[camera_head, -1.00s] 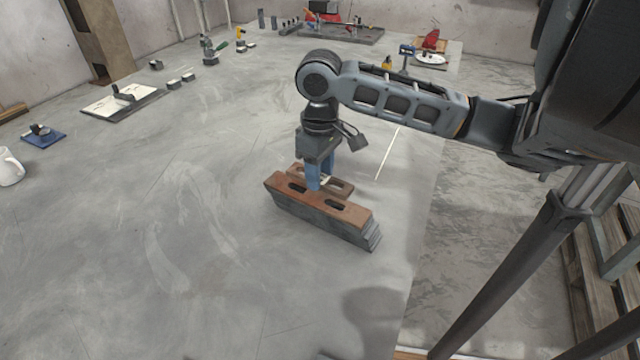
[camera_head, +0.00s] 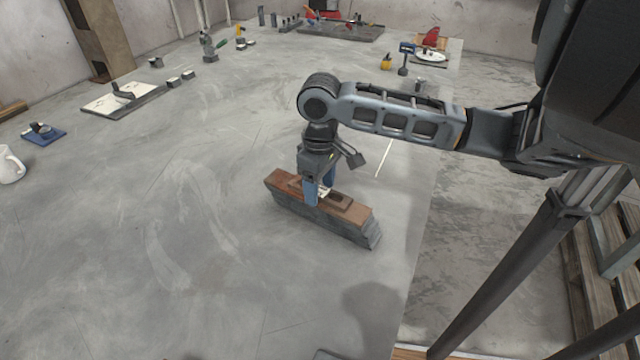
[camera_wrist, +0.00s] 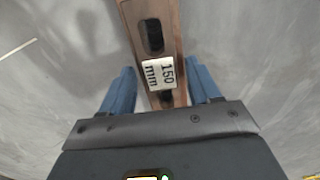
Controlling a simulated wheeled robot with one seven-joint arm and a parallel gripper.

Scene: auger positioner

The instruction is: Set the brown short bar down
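The brown short bar (camera_head: 341,202), slotted and with a white "150 mm" label, lies flat along the top of a longer brown bar (camera_head: 363,219). In the wrist view the short bar (camera_wrist: 154,38) runs up between my fingers. My gripper (camera_head: 320,190) points down over the middle of the stack, one blue finger on each side of the short bar. In the wrist view my gripper (camera_wrist: 160,82) looks open, with narrow gaps beside the bar. The fingers hide part of the bar in the head view.
Under the longer brown bar is a grey stepped bar (camera_head: 330,225) on the grey surface. A clamp on a white plate (camera_head: 122,97), a mug (camera_head: 9,165) and a blue plate (camera_head: 43,134) stand left. Surface around the stack is clear.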

